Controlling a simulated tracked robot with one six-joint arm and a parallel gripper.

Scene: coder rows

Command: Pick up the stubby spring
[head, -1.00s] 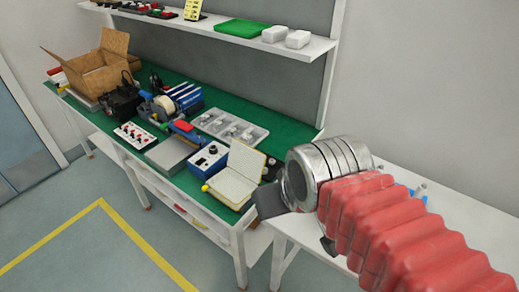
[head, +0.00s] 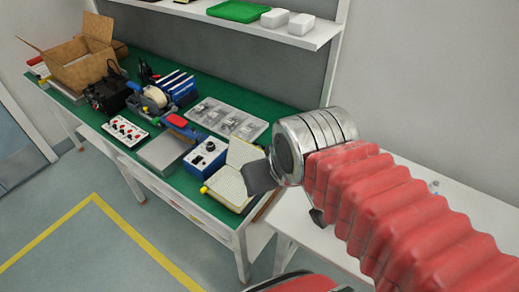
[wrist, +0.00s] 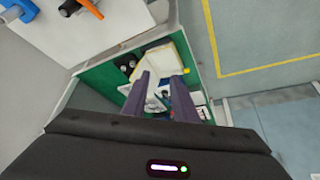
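I cannot make out the stubby spring in either view; it may be hidden or too small to tell. My gripper (wrist: 160,76) is open in the wrist view, with two dark fingers apart and a clear gap between them. It points down over the green bench, and no held thing shows between the fingers. In the head view only a dark grey part of it shows, beyond the silver wrist, in front of the open notebook. A clear compartment tray (head: 226,119) with small parts lies on the green bench (head: 268,101); its contents are too small to name.
An open notebook (head: 229,186), a blue instrument box (head: 205,158), a grey flat box (head: 164,152) and a cardboard box (head: 82,66) crowd the bench. A shelf (head: 290,35) hangs above. A white table (head: 470,215) stands at right. The floor in front is free.

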